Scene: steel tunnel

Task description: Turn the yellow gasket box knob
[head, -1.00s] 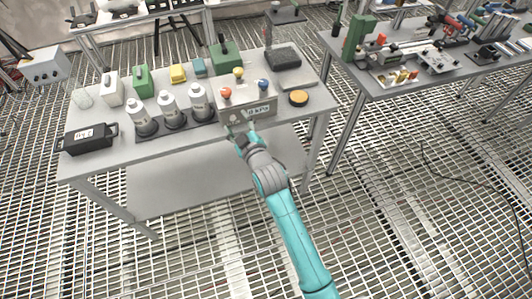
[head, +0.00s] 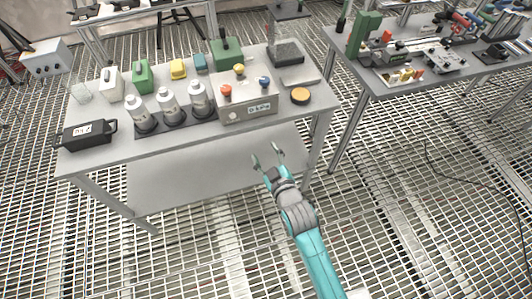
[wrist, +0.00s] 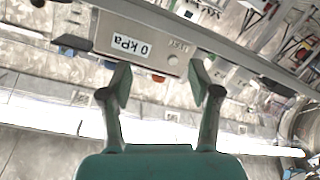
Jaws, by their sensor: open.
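A grey box (head: 248,109) with a pressure label and three coloured knobs stands at the front edge of the near table. The yellow knob (head: 239,70) is on its top at the back, between the red knob (head: 226,90) and the blue knob (head: 264,83). My gripper (head: 266,154) is open and empty, in front of the table edge and apart from the box. In the wrist view the box front (wrist: 150,42) shows beyond my spread fingers (wrist: 160,88), with the label reading 0 kPa. I cannot make out the yellow knob in the wrist view.
Several white bottles (head: 168,105) stand left of the box. A round orange-topped item (head: 300,95) sits to its right. A green box (head: 226,53) stands behind. A black case (head: 86,134) lies at the left. A second table (head: 440,75) stands to the right.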

